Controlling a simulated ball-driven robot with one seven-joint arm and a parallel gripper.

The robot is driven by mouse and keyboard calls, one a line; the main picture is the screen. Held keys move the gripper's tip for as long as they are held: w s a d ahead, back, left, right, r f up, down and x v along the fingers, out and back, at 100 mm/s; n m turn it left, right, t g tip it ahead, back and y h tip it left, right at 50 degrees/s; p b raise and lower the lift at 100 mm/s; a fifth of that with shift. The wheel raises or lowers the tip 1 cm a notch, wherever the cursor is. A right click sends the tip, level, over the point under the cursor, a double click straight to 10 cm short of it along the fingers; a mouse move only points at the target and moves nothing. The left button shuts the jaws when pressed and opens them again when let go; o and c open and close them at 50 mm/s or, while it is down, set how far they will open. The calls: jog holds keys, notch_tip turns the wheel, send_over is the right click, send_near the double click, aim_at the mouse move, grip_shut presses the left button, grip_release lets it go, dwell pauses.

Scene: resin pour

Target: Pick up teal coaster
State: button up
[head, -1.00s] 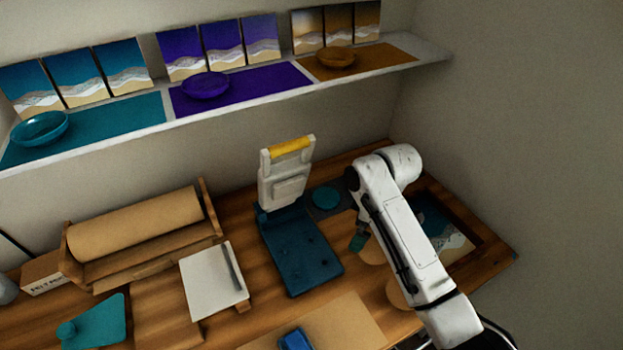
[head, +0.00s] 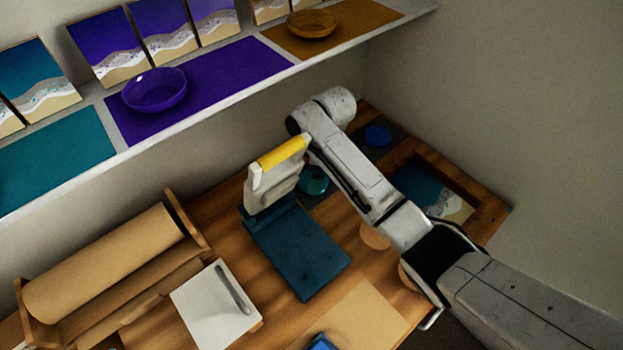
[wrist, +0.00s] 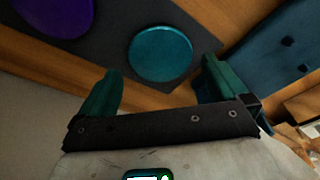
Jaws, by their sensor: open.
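The teal coaster (wrist: 160,54) is a round flat disc lying on a dark mat in the wrist view. In the head view the coaster (head: 315,185) shows only partly, between the raised press lid and my arm. My gripper (wrist: 158,86) is open and empty, with its two dark teal fingers spread wide. The coaster appears between and just beyond the fingertips, and the fingers do not hold it. In the head view my gripper is mostly hidden behind the lid and arm.
A purple-blue coaster (wrist: 55,10) lies on the same dark mat (wrist: 110,55). The blue press (head: 298,255) with its yellow-handled lid (head: 282,152) stands close to the left of my arm. A framed wave picture (head: 425,190) lies to the right. A shelf with bowls is above.

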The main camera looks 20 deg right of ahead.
aim_at(304, 177)
notch_tip(304, 177, down, 3)
jog(key=shift+w+a+f, duration=0.1)
jog(key=shift+a, duration=0.05)
jog(key=c, duration=0.8)
